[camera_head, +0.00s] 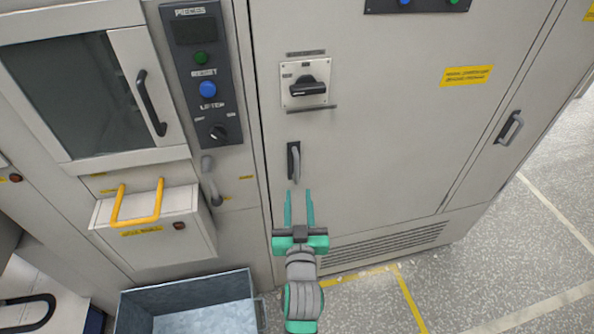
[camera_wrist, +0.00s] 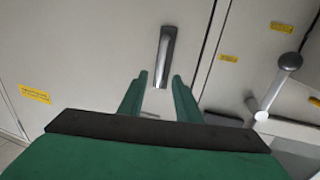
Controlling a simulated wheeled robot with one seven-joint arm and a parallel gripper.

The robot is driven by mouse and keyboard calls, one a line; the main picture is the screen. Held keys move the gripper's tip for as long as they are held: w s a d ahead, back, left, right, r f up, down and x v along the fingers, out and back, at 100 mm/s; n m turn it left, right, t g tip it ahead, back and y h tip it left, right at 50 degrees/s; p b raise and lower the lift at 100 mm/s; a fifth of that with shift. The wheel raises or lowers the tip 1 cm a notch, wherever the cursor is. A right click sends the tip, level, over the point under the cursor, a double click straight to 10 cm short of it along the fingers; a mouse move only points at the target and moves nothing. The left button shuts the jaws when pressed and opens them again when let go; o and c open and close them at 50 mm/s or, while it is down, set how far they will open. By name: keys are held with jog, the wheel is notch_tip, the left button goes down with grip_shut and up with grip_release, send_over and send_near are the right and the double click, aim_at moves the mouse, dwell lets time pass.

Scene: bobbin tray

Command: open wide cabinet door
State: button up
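The wide cabinet door (camera_head: 392,130) is a large light grey panel in the middle of the head view and looks closed. My gripper (camera_head: 300,194), with green fingers, is just below the handle in the head view. It also shows in the wrist view (camera_wrist: 160,76), where the fingers are apart with nothing between them. I see no contact with the handle.
A rotary switch (camera_head: 306,88) sits above the handle. To the left are a control panel (camera_head: 202,75), a windowed door, and a box with a yellow handle (camera_head: 138,205). A grey metal bin (camera_head: 190,304) stands on the floor at lower left. Open floor lies to the right.

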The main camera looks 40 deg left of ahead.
aim_at(297, 172)
jog(key=x, duration=1.1)
jog(key=shift+s+a, duration=0.1)
jog(key=shift+s, duration=0.05)
grip_shut()
